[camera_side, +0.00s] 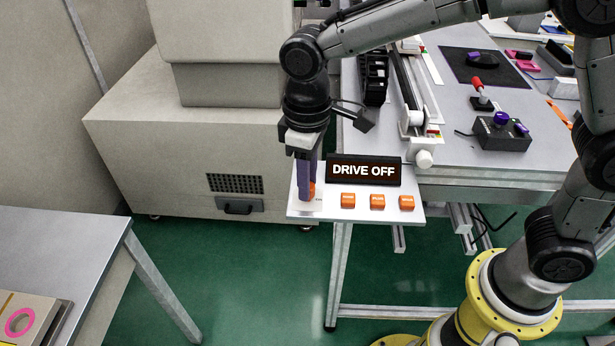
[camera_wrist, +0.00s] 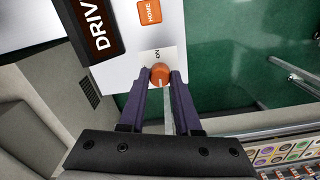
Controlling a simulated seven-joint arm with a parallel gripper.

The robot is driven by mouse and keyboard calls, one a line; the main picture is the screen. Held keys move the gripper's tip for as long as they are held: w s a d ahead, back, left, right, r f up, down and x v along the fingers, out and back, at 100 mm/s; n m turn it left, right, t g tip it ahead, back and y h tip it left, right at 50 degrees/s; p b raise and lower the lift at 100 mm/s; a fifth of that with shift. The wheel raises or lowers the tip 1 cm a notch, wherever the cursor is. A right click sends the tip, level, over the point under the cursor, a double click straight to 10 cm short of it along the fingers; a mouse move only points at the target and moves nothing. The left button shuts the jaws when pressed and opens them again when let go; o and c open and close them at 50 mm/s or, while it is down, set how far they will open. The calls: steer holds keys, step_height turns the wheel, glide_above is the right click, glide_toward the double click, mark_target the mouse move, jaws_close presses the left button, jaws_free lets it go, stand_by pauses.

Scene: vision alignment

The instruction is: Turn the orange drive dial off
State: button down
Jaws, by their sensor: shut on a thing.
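The orange drive dial (camera_wrist: 160,72) sits at the end of the white button panel (camera_side: 330,213), below an "ON" mark in the wrist view. A short pale line shows on its lower half, on the side away from "ON". My gripper (camera_wrist: 161,82) is shut on the dial, with one purple finger on each side of it. In the side view my gripper (camera_side: 307,192) points straight down at the panel's left end, and only a sliver of the dial (camera_side: 312,190) shows. The black display (camera_side: 363,171) on the panel reads "DRIVE OFF".
Several orange buttons (camera_side: 377,201) stand in a row right of the dial, in front of the display. A grey bench (camera_side: 460,150) behind holds a linear rail (camera_side: 410,95) and a joystick box (camera_side: 500,133). Open green floor (camera_side: 250,280) lies in front.

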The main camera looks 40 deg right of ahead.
steer(key=shift+r+n, duration=0.1)
steer(key=shift+n, duration=0.4)
steer(key=c, duration=0.6)
jaws_free()
step_height(320, 180, up, 14)
stand_by(0.3)
